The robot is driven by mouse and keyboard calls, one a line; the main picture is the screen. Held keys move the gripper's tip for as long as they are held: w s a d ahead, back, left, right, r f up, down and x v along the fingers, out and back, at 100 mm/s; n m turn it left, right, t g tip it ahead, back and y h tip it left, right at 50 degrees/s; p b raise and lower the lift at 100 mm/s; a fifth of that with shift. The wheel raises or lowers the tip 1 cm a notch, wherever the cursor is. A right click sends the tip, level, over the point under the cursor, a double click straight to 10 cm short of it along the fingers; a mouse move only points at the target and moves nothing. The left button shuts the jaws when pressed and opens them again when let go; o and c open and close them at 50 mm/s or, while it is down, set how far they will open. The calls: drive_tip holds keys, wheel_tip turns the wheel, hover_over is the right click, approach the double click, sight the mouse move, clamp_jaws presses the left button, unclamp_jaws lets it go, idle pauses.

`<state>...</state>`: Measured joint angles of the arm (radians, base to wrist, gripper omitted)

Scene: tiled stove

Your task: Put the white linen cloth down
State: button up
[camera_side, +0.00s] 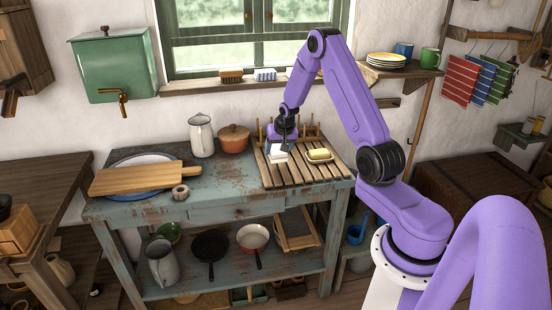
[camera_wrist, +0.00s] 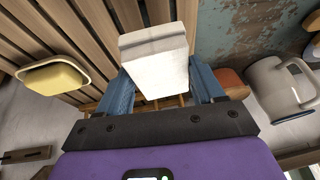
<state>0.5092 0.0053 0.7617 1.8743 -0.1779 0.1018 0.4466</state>
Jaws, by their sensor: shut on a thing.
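The white linen cloth (camera_wrist: 158,62) is a folded white block between the blue fingers of my gripper (camera_wrist: 160,92) in the wrist view. In the side view the cloth (camera_side: 277,153) shows below my gripper (camera_side: 283,146), over the left part of the slatted wooden rack (camera_side: 301,178). My gripper is shut on the cloth. I cannot tell whether the cloth touches the slats. The slats also show behind it in the wrist view (camera_wrist: 85,35).
A yellow block in a dish (camera_side: 319,155) sits on the rack just right of the cloth. A white jug (camera_side: 201,135) and an orange lidded pot (camera_side: 234,138) stand to the left. Wooden pegs (camera_side: 309,132) rise behind. The front slats are bare.

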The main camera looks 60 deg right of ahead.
drive_tip(key=shift+w+d+f, duration=0.3)
drive_tip(key=shift+w+f, duration=0.25)
drive_tip(key=shift+f, duration=0.2)
drive_tip(key=shift+w+d+f, duration=0.1)
drive_tip(key=shift+w+f, duration=0.05)
drive_tip(key=shift+f, duration=1.5)
drive_tip(key=shift+f, duration=0.1)
drive_tip(key=o, duration=1.1)
drive_tip(key=shift+o, duration=0.2)
